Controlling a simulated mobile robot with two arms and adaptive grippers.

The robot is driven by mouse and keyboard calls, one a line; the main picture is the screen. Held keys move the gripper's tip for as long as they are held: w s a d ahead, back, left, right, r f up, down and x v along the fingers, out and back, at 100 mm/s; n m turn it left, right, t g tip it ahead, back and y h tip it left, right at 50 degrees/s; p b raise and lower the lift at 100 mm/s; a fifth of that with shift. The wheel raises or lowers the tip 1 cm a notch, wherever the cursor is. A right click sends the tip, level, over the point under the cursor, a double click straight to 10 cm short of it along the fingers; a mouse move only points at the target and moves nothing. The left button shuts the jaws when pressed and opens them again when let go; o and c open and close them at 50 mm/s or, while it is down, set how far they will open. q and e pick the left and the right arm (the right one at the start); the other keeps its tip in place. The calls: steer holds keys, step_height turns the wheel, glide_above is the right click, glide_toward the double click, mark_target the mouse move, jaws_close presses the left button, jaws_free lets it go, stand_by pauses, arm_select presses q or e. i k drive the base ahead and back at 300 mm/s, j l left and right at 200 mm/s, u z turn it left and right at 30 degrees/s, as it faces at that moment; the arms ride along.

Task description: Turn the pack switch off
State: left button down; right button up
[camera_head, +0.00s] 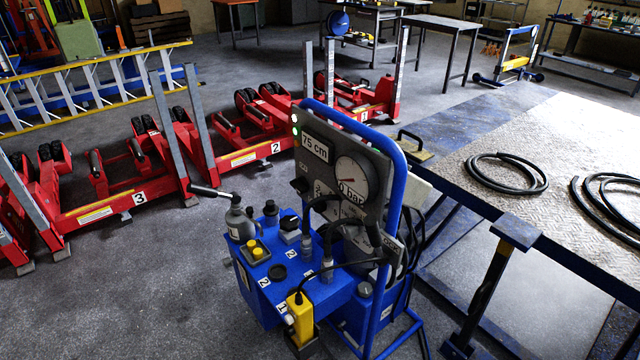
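The blue power pack (262,290) stands on the floor at the lower middle, with a blue tube frame. A black knob (300,185) sits low on the panel's left. Another black knob (289,222) sits on a grey box on the pack's top. I cannot tell which is the pack switch, or how it is set. Neither gripper is in view.
A yellow hand control (299,312) hangs on the pack's front. Red numbered jacks (130,190) stand behind and left. A metal-topped platform (560,140) with black hoses (508,174) fills the right. Bare floor (120,300) lies left of the pack.

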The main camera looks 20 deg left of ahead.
mark_target(301, 185)
steer(key=i+j+z, duration=0.1)
steer(key=j+z, duration=0.25)
steer(key=j, duration=0.9)
steer(key=j+z, duration=0.35)
steer(key=j, duration=0.9)
